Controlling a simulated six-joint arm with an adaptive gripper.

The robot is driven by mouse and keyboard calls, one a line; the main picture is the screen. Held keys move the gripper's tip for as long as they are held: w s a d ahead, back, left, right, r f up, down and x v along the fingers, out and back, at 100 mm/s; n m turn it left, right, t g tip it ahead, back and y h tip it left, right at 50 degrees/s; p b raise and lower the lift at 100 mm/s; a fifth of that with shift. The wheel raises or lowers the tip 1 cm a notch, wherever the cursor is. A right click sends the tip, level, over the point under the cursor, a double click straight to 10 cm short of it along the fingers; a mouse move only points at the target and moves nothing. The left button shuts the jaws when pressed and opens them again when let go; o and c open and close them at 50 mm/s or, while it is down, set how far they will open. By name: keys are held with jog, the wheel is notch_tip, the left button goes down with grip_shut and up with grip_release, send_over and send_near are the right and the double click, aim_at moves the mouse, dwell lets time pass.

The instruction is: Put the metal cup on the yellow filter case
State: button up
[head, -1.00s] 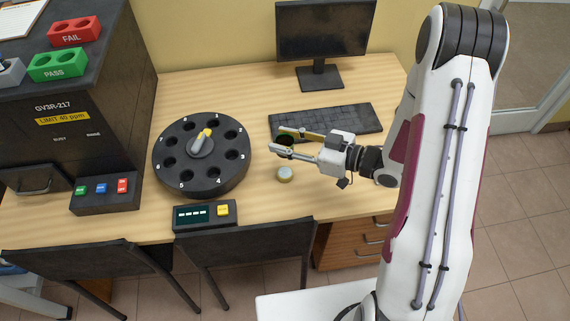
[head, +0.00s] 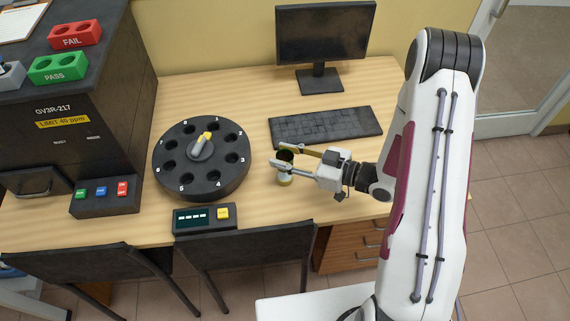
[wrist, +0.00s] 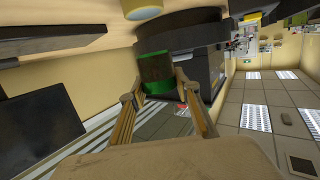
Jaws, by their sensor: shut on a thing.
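The metal cup (head: 286,156) is between the fingers of my gripper (head: 278,154). It looks dark inside in the head view and dark with bright green reflections in the wrist view (wrist: 155,68). My gripper is shut on it and holds it up off the desk. The yellow filter case (head: 285,180), a small round piece with a pale top, stands on the desk just in front of the cup in the head view. The near finger partly hides it. The case also shows at the top edge of the wrist view (wrist: 142,9).
A black numbered carousel (head: 200,194) stands to the left. A keyboard (head: 326,126) and monitor (head: 325,32) are behind. A small display box (head: 205,218) sits at the front edge, with chairs before the desk. The desk right of the carousel is mostly clear.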

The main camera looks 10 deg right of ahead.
jog(key=shift+f, duration=0.15)
jog(key=shift+f, duration=1.95)
jog(key=shift+f, duration=0.1)
jog(key=o, duration=1.1)
jog(key=shift+v, duration=6.1)
jog(key=shift+w, duration=0.1)
